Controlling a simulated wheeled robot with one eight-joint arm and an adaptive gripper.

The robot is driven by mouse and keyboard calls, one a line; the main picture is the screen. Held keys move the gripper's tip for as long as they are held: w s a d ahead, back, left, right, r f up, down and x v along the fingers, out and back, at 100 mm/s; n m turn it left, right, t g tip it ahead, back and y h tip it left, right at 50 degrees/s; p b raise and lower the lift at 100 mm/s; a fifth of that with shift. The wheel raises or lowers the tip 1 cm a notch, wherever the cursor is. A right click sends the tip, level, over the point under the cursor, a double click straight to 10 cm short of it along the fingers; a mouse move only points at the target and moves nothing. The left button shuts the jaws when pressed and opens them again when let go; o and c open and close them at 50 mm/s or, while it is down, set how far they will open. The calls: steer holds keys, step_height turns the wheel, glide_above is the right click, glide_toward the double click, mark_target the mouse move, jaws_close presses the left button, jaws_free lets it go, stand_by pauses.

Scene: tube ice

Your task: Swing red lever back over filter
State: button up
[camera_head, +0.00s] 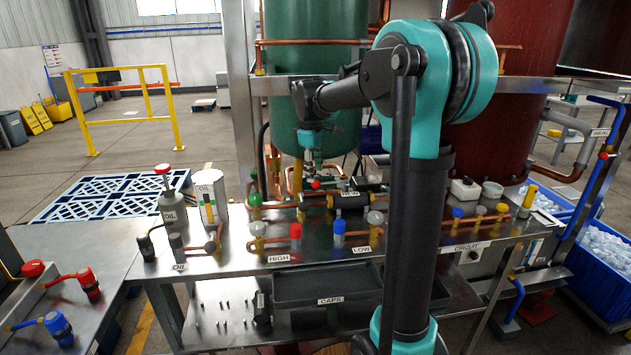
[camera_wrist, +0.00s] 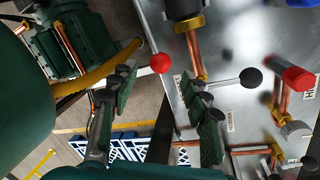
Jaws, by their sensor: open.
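The red lever is a pale rod ending in a red ball (camera_wrist: 160,63); the ball also shows in the head view (camera_head: 316,184), just under my gripper. My gripper (camera_wrist: 159,82) is open, with one finger on each side of the ball's line; the ball appears just past the fingertips, with a gap on both sides. A dark cylinder with a brass collar (camera_wrist: 188,24), apparently the filter, lies right of the lever. In the head view a dark cylinder (camera_head: 347,201) lies on the bench beside the ball.
A black-ball lever (camera_wrist: 251,77) stands close to my right finger. A red cap (camera_wrist: 298,78) is further right. Copper pipes and several coloured valves line the bench (camera_head: 230,262). A green tank (camera_head: 325,70) stands behind. A dark caps tray (camera_head: 290,292) sits below.

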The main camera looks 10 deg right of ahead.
mark_target(330, 183)
steer(key=shift+w+d+f, duration=0.15)
steer(key=shift+w+f, duration=0.05)
steer(key=shift+f, duration=0.95)
steer(key=shift+w+d+f, duration=0.1)
steer(key=shift+w+f, duration=0.05)
steer(key=shift+f, duration=0.95)
jaws_close()
